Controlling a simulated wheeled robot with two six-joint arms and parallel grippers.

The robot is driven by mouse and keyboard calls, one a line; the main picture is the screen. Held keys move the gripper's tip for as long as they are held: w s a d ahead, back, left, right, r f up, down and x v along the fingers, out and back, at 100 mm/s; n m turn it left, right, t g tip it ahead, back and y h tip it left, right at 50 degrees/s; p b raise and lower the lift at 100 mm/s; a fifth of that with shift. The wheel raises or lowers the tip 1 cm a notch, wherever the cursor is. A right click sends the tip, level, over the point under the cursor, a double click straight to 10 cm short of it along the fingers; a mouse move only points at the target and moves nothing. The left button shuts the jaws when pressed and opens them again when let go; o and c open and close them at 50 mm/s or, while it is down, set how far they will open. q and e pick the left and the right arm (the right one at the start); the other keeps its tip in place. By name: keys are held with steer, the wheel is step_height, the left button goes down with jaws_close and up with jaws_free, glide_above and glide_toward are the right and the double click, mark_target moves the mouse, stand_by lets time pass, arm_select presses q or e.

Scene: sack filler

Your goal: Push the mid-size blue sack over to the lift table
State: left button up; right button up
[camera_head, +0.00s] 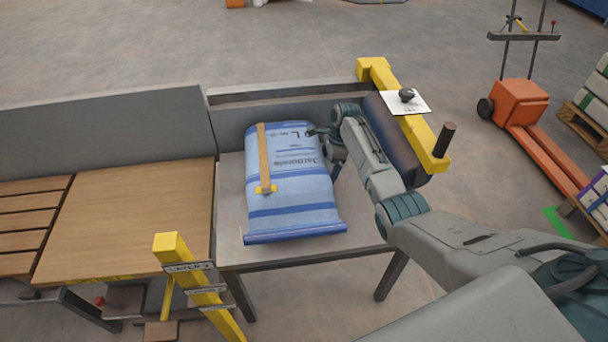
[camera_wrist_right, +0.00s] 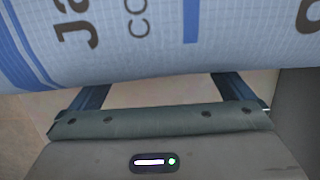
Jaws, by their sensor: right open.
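The blue sack (camera_head: 292,205), with pale blue bands and dark print, lies flat on a grey steel table (camera_head: 232,222). A wooden bar with a yellow end (camera_head: 264,165) lies along its top. My right gripper (camera_head: 318,132) is at the sack's far right edge. In the right wrist view its two fingers (camera_wrist_right: 158,90) are apart and their tips are hidden behind the sack (camera_wrist_right: 150,40); I cannot tell whether they touch it. A wood-topped table (camera_head: 130,215), probably the lift table, stands directly to the left. My left gripper is not in view.
A grey wall (camera_head: 110,125) runs behind the tables. A yellow post with signs (camera_head: 190,268) stands at the front near the join. A yellow beam with a dark roller (camera_head: 395,140) borders the steel table's right side. An orange pallet truck (camera_head: 520,105) stands farther right.

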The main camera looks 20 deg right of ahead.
steer(key=shift+w+a+p, duration=0.2)
steer(key=shift+w+a, duration=0.2)
steer(key=shift+a, duration=1.15)
steer(key=shift+w+a+p, duration=0.2)
steer(key=shift+w+a, duration=0.25)
steer(key=shift+a, duration=1.15)
steer(key=shift+w+a+p, duration=0.2)
steer(key=shift+w+a, duration=0.2)
steer(key=shift+a, duration=1.15)
